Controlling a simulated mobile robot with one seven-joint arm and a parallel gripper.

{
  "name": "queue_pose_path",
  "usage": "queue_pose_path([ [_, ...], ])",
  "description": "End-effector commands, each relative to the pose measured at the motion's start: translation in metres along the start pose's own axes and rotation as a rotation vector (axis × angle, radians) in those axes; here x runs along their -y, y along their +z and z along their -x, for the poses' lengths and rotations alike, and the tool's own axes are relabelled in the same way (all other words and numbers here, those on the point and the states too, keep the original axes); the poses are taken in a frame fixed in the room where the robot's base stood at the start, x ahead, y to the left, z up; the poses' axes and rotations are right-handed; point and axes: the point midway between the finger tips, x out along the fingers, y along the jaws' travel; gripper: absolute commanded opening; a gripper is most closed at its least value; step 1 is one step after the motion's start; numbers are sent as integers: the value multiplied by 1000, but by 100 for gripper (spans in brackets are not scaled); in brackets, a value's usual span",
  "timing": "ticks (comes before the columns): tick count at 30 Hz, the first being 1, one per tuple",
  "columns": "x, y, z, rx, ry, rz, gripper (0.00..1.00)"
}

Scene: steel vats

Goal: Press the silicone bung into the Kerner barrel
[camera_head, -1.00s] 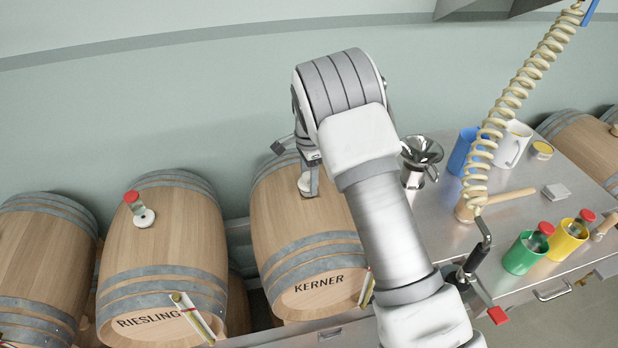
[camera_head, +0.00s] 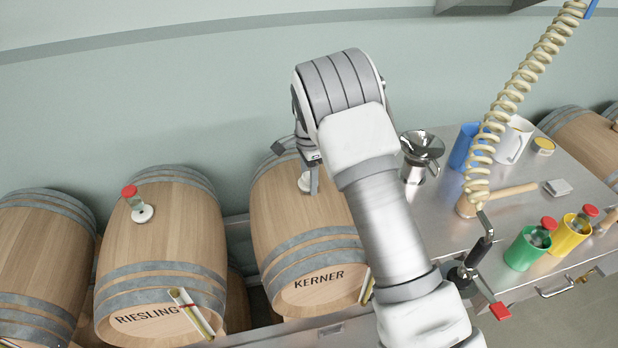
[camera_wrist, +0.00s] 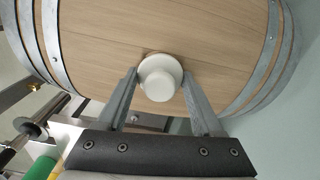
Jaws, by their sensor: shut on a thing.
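The Kerner barrel (camera_head: 310,236) lies on its side in the middle of the head view, its name on the front end; its staves (camera_wrist: 100,35) fill much of the wrist view. My gripper (camera_wrist: 160,74) is shut on the bung, one finger on each side. In the head view my gripper (camera_head: 308,182) points down at the barrel top and partly hides the bung. How deep the bung sits cannot be told.
The Riesling barrel (camera_head: 160,250) stands left, with a red-capped glass fitting (camera_head: 135,198) on top. The steel table (camera_head: 435,225) at right holds a steel funnel (camera_head: 421,150), a mallet (camera_head: 500,199), jugs, and green (camera_head: 526,250) and yellow (camera_head: 570,236) cups. A coiled hose (camera_head: 510,85) hangs above it.

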Motion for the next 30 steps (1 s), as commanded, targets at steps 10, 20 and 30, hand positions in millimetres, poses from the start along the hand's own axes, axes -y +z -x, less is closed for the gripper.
queue_pose_path([
  [10, -1, 0, -7, 1, 4, 0, 15],
  [20, -3, 0, -9, 1, 9, 0, 98],
  [30, -5, 1, -11, 2, 18, 0, 100],
])
